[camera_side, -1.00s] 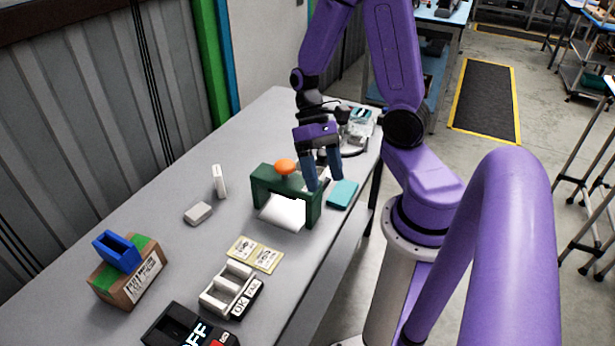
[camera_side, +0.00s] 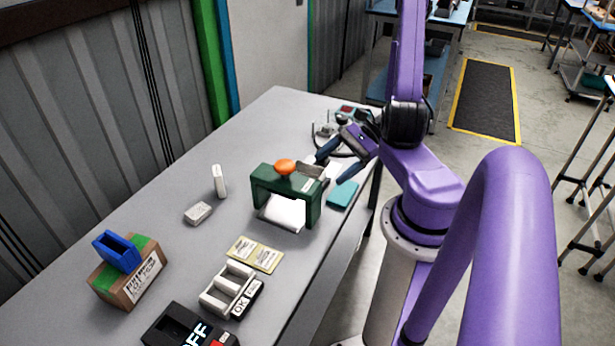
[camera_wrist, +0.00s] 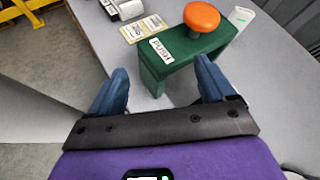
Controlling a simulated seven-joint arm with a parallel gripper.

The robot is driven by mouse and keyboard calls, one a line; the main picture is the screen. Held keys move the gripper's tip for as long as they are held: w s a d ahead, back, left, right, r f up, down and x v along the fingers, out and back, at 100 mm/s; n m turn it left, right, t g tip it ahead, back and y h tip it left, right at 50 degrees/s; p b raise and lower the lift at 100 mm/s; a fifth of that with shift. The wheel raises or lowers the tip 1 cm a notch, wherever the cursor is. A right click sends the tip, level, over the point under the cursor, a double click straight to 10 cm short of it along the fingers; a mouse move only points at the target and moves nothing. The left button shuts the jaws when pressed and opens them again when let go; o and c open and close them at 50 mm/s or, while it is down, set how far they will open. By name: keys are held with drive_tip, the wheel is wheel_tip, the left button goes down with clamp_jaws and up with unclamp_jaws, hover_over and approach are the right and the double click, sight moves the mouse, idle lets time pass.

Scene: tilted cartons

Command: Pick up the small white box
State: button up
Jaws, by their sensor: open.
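Two small white boxes are on the grey table in the side view. One (camera_side: 219,181) stands upright, and the other (camera_side: 198,213) lies flat in front of it; I cannot tell which is the task's box. A white item (camera_wrist: 242,16), seemingly the upright one, shows at the top of the wrist view, beyond the green press. My gripper (camera_side: 328,169) is open and tilted, its fingers pointing left towards the press, well to the right of both boxes. In the wrist view my gripper (camera_wrist: 162,72) has its fingers wide apart, with no box between them.
A green press (camera_side: 312,207) with an orange knob (camera_side: 285,166) stands between my gripper and the boxes. A teal block (camera_side: 342,194) lies beside it. Yellow cards (camera_side: 255,253), a white tray (camera_side: 228,290) and a brown carton (camera_side: 133,280) with a blue holder are nearer the front.

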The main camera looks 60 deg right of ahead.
sight(323, 169)
drive_tip(key=s+d+f+m+t+h, duration=0.45)
drive_tip(key=d+m+t+h, duration=0.2)
drive_tip(key=m+h, duration=0.55)
drive_tip(key=w+f, duration=0.1)
drive_tip(key=w, duration=0.2)
drive_tip(key=w+f+m+y, duration=0.1)
drive_tip(key=w+f, duration=0.1)
drive_tip(key=w, duration=0.2)
drive_tip(key=w+f+m+y, duration=0.1)
drive_tip(key=w, duration=0.2)
drive_tip(key=shift+w+d+f, duration=0.2)
drive_tip(key=shift+w, duration=0.1)
drive_tip(key=shift+x, duration=3.1)
drive_tip(key=shift+r, duration=0.2)
drive_tip(key=shift+c, duration=0.3)
drive_tip(key=c, duration=1)
